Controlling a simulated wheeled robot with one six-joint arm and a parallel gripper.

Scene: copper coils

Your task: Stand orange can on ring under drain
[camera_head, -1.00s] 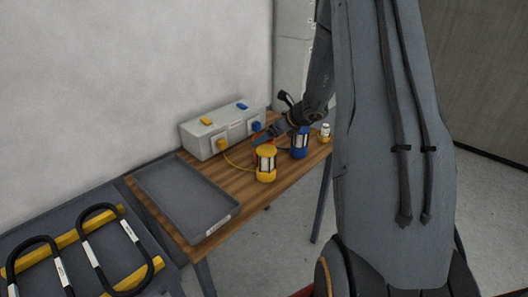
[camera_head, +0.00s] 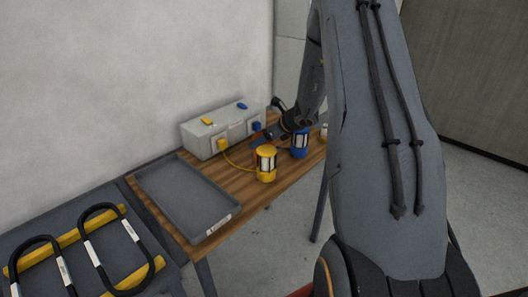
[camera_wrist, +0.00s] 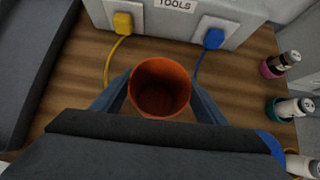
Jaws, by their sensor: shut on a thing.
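The orange can (camera_wrist: 160,86) is an open-topped cylinder; I look down into its empty inside in the wrist view. My gripper (camera_wrist: 160,98) is shut on it, with one finger on each side. In the head view my gripper (camera_head: 263,138) is over the wooden table beside the grey box, and only a small bit of orange shows there. I cannot tell whether the can touches the table. No ring or drain can be made out.
The wooden table (camera_wrist: 68,90) carries a grey TOOLS box (camera_head: 205,140) with yellow and blue plugs, a yellow lantern (camera_head: 266,164), a blue lantern (camera_head: 299,145) and a grey tray (camera_head: 190,190). Several small bottles (camera_wrist: 280,64) stand at right in the wrist view.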

